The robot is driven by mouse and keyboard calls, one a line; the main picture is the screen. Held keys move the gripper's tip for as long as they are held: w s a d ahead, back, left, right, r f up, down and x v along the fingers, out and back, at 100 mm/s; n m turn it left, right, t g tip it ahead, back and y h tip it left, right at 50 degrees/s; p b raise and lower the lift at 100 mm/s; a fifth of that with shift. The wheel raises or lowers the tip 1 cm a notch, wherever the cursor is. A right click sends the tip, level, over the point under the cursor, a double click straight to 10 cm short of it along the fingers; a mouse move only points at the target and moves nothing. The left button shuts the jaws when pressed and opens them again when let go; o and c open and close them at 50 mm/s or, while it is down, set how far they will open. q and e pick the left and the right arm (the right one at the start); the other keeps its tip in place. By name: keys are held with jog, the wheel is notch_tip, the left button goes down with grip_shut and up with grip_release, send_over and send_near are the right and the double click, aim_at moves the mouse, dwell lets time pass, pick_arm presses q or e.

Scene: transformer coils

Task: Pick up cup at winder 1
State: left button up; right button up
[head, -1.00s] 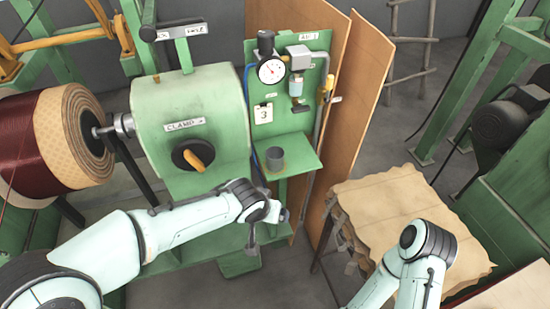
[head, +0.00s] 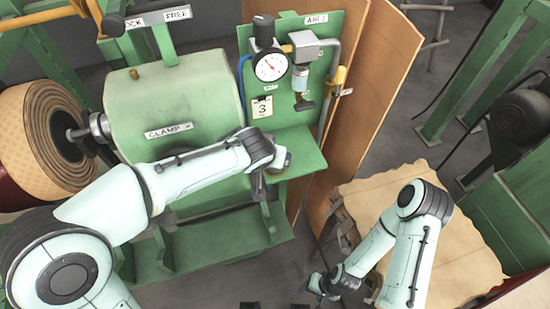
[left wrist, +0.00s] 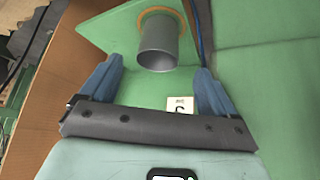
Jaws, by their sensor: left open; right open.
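In the head view my left wrist hides the cup on the shelf (head: 305,153). My left gripper (left wrist: 159,68) is open, with one blue finger towards each side of the cup in the picture. A gap shows between the fingers and the cup, and it is not held. My right gripper (head: 318,286) is low in the head view, small and partly hidden, open and away from the shelf.
A green panel with a pressure gauge (head: 270,67), a valve and a card marked 3 (head: 262,107) rises behind the shelf. The green clamp housing (head: 175,100) and a wound coil (head: 45,140) are at left. Brown boards (head: 365,90) and a paper-covered table (head: 370,200) are at right.

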pick_arm(q)
jog(key=x, duration=0.3)
jog(key=shift+w, duration=0.2)
jog(key=p+x, duration=0.1)
jog(key=x, duration=0.4)
jog(key=shift+w+d, duration=0.1)
jog(key=shift+d, duration=0.1)
jog(key=c, duration=1)
